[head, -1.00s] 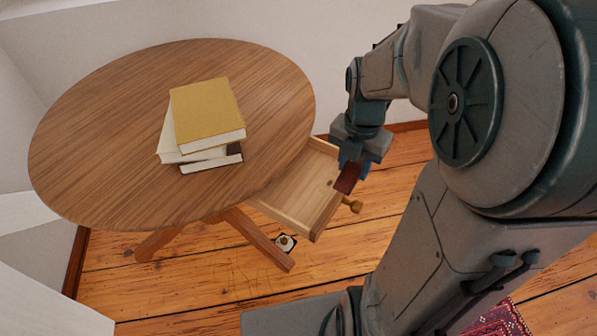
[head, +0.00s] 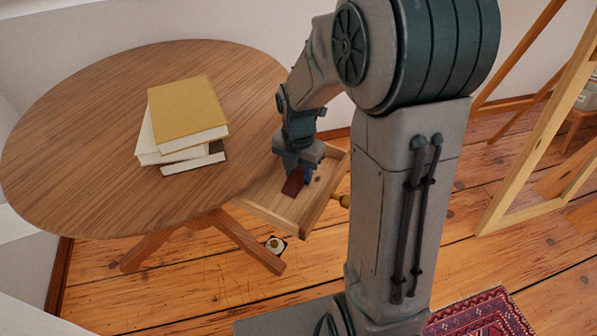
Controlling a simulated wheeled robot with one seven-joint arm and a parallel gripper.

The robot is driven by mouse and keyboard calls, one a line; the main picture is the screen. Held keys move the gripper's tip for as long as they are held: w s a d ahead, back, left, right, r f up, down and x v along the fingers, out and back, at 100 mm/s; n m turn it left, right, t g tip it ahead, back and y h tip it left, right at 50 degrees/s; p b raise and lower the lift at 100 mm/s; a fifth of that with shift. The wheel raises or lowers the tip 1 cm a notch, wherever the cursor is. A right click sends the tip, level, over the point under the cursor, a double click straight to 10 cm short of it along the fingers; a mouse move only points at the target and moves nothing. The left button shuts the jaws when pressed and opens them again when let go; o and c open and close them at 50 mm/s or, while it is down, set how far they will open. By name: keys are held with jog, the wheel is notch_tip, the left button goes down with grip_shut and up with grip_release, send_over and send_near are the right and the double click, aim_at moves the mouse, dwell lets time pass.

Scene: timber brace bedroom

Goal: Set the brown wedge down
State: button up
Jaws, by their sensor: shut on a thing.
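The brown wedge (head: 292,186) is a small dark reddish-brown piece in the head view. My gripper (head: 296,176) points down and is shut on it. The wedge hangs over the open wooden drawer (head: 318,205) that sticks out from under the round table. From this angle I cannot tell whether the wedge touches the drawer floor. The part of the drawer that shows looks empty, and my gripper hides some of its back.
The round wooden table (head: 85,130) carries a stack of books (head: 187,113). A small pale item (head: 275,244) lies on the floor below. A wooden frame (head: 535,150) stands at the right, and a red patterned rug (head: 482,315) lies at the lower right.

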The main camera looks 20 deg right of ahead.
aim_at(299, 173)
jog(key=shift+f, duration=0.1)
jog(key=o, duration=1)
notch_tip(299, 173, up, 12)
jog(key=f+p, duration=0.1)
jog(key=p, duration=0.2)
jog(key=s+r+m+t, duration=0.1)
jog(key=s+m, duration=0.6)
jog(key=m, duration=0.6)
jog(key=s+d+r+m, duration=0.1)
jog(key=s+m, duration=0.6)
jog(key=m, duration=0.7)
jog(key=shift+s+t, duration=0.15)
jog(key=shift+t, duration=0.25)
